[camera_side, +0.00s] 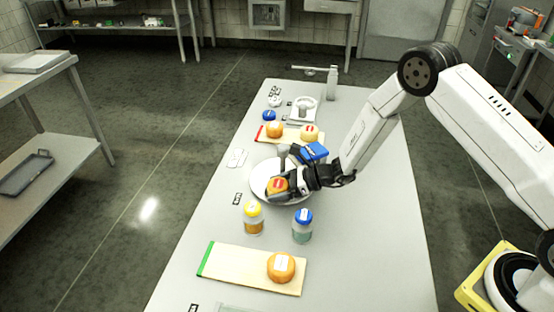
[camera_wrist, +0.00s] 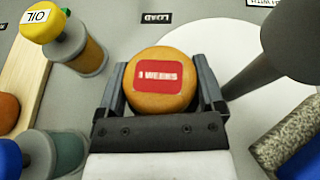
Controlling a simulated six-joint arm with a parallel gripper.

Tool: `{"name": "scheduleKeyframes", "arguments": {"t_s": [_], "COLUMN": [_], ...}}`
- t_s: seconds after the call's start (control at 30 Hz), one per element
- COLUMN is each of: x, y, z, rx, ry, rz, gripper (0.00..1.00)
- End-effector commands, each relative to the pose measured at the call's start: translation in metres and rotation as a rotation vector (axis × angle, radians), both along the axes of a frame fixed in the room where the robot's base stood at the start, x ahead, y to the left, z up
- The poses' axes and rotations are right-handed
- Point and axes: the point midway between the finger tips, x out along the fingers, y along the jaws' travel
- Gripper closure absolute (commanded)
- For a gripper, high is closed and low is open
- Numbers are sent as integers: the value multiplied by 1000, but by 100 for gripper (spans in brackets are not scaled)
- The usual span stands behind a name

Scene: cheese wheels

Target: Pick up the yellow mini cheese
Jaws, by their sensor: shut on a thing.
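My gripper (camera_side: 281,188) is shut on a yellow-orange mini cheese (camera_side: 277,184) with a red label, at the near edge of a white plate (camera_side: 261,172). In the wrist view the cheese (camera_wrist: 160,100) sits between the two fingers of the gripper (camera_wrist: 160,72), and its label reads "1 WEEKS". I cannot tell whether it is clear of the surface below. A paler yellow cheese (camera_side: 310,132) with a red label and an orange one (camera_side: 274,129) are on the far board. Another orange cheese (camera_side: 281,268) with a white label sits on the near board.
A yellow-capped jar (camera_side: 253,218) and a blue-capped jar (camera_side: 302,226) stand close in front of the gripper. A grey upright tool (camera_side: 283,155) stands at the plate. The near wooden board (camera_side: 232,262) has a green end. The table's right side is clear.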

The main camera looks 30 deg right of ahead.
Motion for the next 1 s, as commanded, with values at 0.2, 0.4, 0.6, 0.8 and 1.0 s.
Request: {"name": "scheduleKeyframes", "arguments": {"t_s": [0.2,0.4,0.6,0.8,1.0], "x": [0,1,-11,-32,-55], "y": [0,0,-3,-7,-12], "z": [7,24,46,71,95], "rx": [0,0,1,1,1], "ry": [-1,-4,-3,-3,-1], "rz": [0,0,-1,-1,-1], "gripper": [88,88,88,88,88]}}
